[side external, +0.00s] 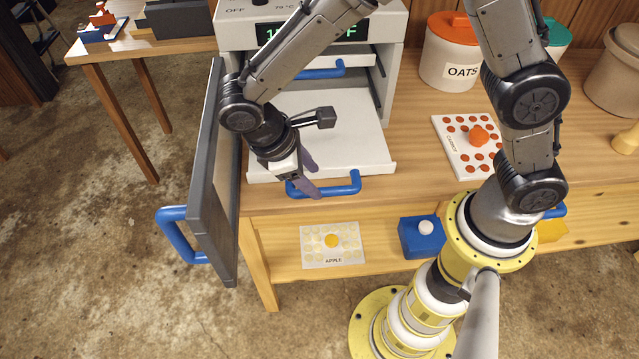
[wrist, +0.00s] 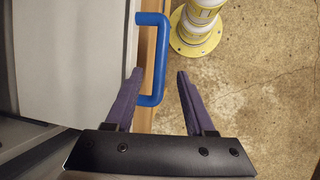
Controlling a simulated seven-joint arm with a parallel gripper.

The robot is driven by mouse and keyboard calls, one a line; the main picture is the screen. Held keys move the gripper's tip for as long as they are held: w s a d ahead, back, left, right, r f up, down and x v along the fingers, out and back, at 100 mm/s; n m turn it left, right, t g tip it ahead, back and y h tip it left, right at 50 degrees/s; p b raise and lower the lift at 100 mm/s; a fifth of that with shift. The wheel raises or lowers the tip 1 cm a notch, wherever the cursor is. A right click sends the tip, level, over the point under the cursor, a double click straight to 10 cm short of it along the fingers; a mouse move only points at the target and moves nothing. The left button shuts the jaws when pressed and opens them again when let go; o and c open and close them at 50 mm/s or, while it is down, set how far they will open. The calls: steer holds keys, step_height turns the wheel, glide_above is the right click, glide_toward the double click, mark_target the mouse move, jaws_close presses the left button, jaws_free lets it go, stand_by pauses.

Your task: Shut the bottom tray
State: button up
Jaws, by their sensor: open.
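The bottom tray (side external: 325,130) is a white sheet pulled far out of the dehydrator-like box. Its blue handle (side external: 340,187) sticks out at the tray's front edge, over the table's front edge. My gripper (side external: 309,178) is at the left end of this handle, pointing down. In the wrist view, my gripper (wrist: 159,75) is open, with its two purple fingers spread apart. The blue handle (wrist: 160,55) shows between the fingers, closer to the left finger; I cannot tell whether they touch. The tray (wrist: 70,50) lies left of the handle there.
The box's dark door (side external: 212,180) with a blue handle (side external: 178,235) stands open to the left, close to my arm. An upper tray with a blue handle (side external: 322,70) sits inside. A carrot sheet (side external: 450,150) and an oats jar (side external: 451,50) are to the right.

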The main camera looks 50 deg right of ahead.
mark_target(323, 189)
steer(key=shift+x, duration=2.2)
jaws_close()
steer(key=shift+r, duration=0.1)
